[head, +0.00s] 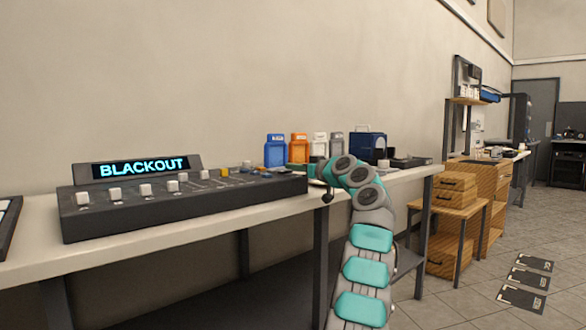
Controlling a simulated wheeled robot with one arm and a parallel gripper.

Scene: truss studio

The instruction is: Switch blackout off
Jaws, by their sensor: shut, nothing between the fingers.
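A dark lighting console (180,212) lies on the long pale bench in the head view. The display (139,167) standing at its back reads "BLACKOUT" in lit cyan letters. Several white fader caps (145,190) run along its top from the left. Small yellow and blue controls (232,172) sit towards its right end; which one is for blackout I cannot tell. My gripper (327,197) is small and dark, at the end of the teal and grey arm, just beyond the console's right end. It is shut and empty. The arm hides part of the bench there.
Blue, orange and pale bottle-like containers (298,148) stand behind the console's right end. A dark blue box (369,147) and a flat dark device (411,162) are farther right. Wooden crates (455,190) stand beyond the bench. A dark object edge (8,222) is at far left.

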